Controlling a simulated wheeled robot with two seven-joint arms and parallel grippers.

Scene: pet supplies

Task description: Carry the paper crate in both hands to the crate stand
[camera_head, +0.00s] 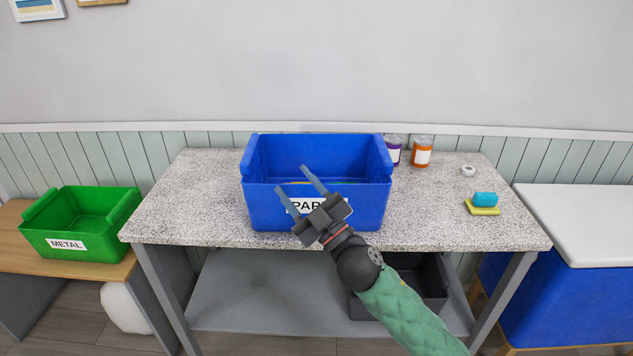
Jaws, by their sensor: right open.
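The blue paper crate (263,210) stands upright on the speckled grey table (180,205), near its front edge. Its white label is partly hidden behind my gripper, with "PA" readable. A little yellow and green shows inside the crate. My right gripper (291,178) is open in front of the crate's front wall, its two fingers pointing up and left. Nothing shows between the fingers, and I cannot tell whether they touch the crate. My left gripper is not in view. I cannot tell which surface is the crate stand.
A green metal crate (115,215) sits on a wooden bench at left. Purple (394,150) and orange (422,152) jars stand behind the crate's right side. A small white item (468,170), a blue roll (485,199) and a yellow sponge (482,209) lie at right. A white-lidded blue bin (570,300) stands right.

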